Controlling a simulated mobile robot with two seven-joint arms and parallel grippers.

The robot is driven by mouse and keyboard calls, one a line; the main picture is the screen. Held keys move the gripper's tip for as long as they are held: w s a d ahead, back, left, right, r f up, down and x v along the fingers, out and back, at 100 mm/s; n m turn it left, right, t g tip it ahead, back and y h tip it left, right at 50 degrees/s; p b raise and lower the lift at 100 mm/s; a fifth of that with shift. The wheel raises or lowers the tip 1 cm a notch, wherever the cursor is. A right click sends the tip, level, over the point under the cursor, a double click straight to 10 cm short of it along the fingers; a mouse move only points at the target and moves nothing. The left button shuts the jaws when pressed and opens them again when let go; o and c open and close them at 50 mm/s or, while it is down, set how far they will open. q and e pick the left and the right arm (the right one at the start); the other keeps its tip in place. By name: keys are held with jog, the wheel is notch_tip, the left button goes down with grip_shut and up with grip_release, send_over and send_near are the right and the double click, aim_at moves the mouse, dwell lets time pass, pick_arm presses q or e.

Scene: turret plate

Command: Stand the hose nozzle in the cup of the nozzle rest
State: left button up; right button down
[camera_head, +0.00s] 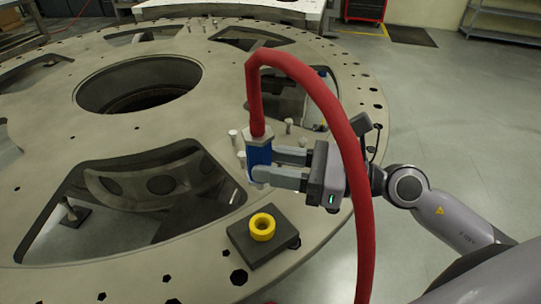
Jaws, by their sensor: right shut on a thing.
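The hose nozzle (260,157) is a blue cylinder with a grey collar, and a thick red hose (325,97) rises from its top and loops down to the right. My right gripper (262,166) comes in from the right and is shut on the nozzle, which looks about upright with the hose end up. The nozzle rest is a dark square block (242,241) with a yellow ring-shaped cup (262,227) on it. The nozzle's lower end appears above and behind the cup, apart from it. The cup looks empty. My left gripper does not show.
The rest sits on a big round grey plate (120,135) with large cut-outs, a central hole and several bolt holes. Small pegs (233,136) stand near the nozzle. Open floor (450,120) lies to the right. A red cabinet (366,10) and a shelf (500,20) stand behind.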

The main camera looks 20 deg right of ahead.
jog(key=shift+f+b, duration=0.6)
jog(key=shift+f, duration=0.3)
jog(key=b, duration=0.7)
send_over(274, 226)
notch_tip(274, 226, down, 8)
jog(key=shift+f+b, duration=1.85)
jog(key=shift+b, duration=0.05)
dwell(1.0)
jog(key=c, duration=0.6)
grip_release()
jog(key=shift+s+d+f, duration=0.1)
jog(key=b+v, duration=0.2)
jog(key=v, duration=0.2)
jog(key=shift+s+d+f, duration=0.1)
jog(key=shift+d+f, duration=0.05)
jog(key=shift+r+b+v, duration=0.15)
jog(key=shift+b+v, duration=0.2)
jog(key=shift+v, duration=0.3)
jog(key=shift+r+b+v, duration=0.15)
jog(key=shift+b+v, duration=0.2)
jog(key=shift+v, duration=0.3)
